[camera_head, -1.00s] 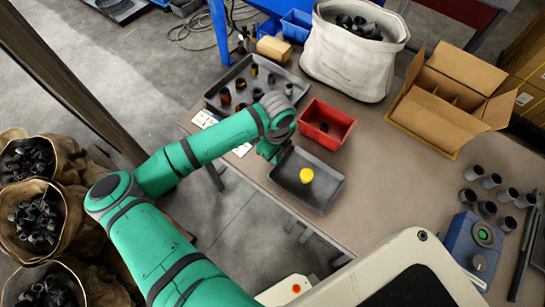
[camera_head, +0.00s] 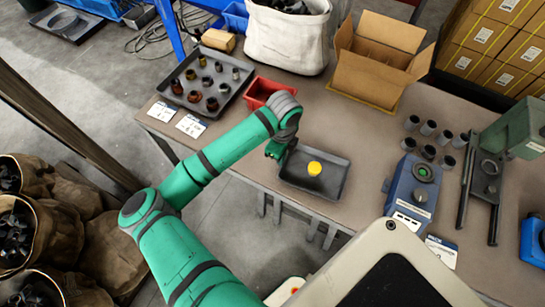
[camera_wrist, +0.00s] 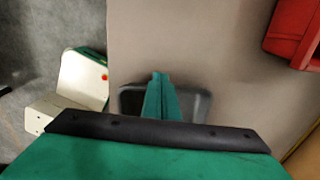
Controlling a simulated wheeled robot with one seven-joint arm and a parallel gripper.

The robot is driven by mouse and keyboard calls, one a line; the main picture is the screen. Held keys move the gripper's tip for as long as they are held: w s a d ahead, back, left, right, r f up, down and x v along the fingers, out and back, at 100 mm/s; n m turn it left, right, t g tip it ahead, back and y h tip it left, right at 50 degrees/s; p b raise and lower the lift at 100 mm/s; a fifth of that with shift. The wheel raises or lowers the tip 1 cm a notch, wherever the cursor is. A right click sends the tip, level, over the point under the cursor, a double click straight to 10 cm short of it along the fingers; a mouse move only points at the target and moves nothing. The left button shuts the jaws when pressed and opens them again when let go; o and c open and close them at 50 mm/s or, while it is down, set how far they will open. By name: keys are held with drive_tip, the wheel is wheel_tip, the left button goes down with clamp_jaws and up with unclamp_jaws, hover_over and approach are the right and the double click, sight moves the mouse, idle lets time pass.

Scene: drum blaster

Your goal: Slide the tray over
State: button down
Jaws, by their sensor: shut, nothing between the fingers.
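The small dark grey tray (camera_head: 332,182) lies flat on the brown workbench near its front edge. A yellow round piece (camera_head: 314,168) sits in it. My gripper (camera_head: 276,152) is shut and empty, pointing down at the tray's left end. I cannot tell for sure whether it touches the rim. In the wrist view, the closed fingers (camera_wrist: 160,82) stand in front of the tray (camera_wrist: 195,105), which shows on both sides of them. The rest of the tray there is hidden behind my gripper.
A red bin (camera_head: 262,88), partly hidden by my arm, and a large tray of several parts (camera_head: 226,98) stand behind to the left. A cardboard box (camera_head: 372,85) is at the back. Right of the tray, beyond clear bench, stands a blue device (camera_head: 410,190).

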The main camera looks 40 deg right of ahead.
drive_tip(key=shift+s+d, duration=0.1)
drive_tip(key=shift+s, duration=0.2)
drive_tip(key=shift+w, duration=0.1)
drive_tip(key=w, duration=0.1)
drive_tip(key=w+a, duration=0.1)
drive_tip(key=w, duration=0.1)
drive_tip(key=shift+w+a, duration=0.25)
drive_tip(key=shift+a, duration=0.05)
wheel_tip(320, 180, up, 10)
